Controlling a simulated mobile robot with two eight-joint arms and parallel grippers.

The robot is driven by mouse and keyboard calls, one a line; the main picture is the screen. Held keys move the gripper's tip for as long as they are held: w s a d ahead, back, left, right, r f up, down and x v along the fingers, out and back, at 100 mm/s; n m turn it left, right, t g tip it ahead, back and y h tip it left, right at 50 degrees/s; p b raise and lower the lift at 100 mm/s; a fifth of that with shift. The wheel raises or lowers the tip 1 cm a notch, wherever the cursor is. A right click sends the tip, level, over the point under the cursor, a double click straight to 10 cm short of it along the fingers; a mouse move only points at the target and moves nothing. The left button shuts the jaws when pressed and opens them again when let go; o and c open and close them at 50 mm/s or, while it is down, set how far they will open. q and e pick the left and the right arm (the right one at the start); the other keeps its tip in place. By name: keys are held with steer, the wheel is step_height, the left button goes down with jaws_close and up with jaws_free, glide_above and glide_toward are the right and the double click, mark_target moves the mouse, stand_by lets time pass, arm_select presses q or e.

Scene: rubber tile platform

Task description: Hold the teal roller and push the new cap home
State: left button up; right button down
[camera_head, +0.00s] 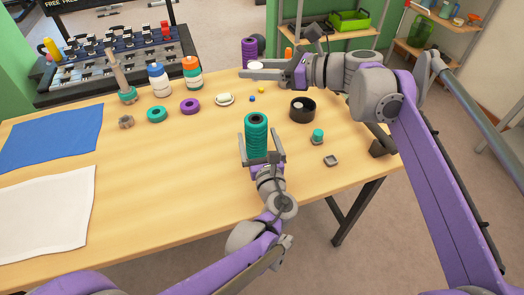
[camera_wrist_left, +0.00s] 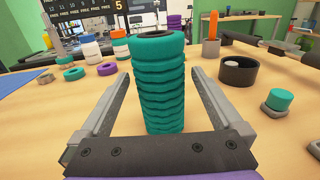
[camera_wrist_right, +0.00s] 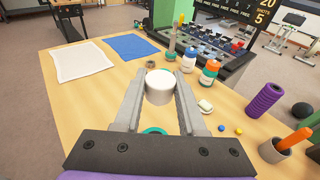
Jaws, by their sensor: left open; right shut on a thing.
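The teal roller (camera_head: 256,135) stands upright on the table, ribbed, with a dark hollow top; it fills the middle of the left wrist view (camera_wrist_left: 158,85). My left gripper (camera_head: 262,140) is open, with one finger on each side of the roller. My right gripper (camera_head: 247,70) is shut on a white round cap-like piece (camera_wrist_right: 160,87), held between its fingertips. In the head view this white piece (camera_head: 256,65) is partly hidden by the fingers. It is beyond the roller, apart from it. I cannot tell which piece is the new cap.
A black ring-shaped bowl (camera_head: 302,110), a teal knob on a grey base (camera_head: 317,137) and a grey square piece (camera_head: 331,160) lie right of the roller. A purple ring (camera_head: 190,106), teal ring (camera_head: 157,114) and bottles stand left. Cloths (camera_head: 48,210) cover the left side.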

arm_select(q)
steer(key=shift+w+a, duration=0.2)
steer(key=shift+w, duration=0.75)
steer(key=c, duration=1.4)
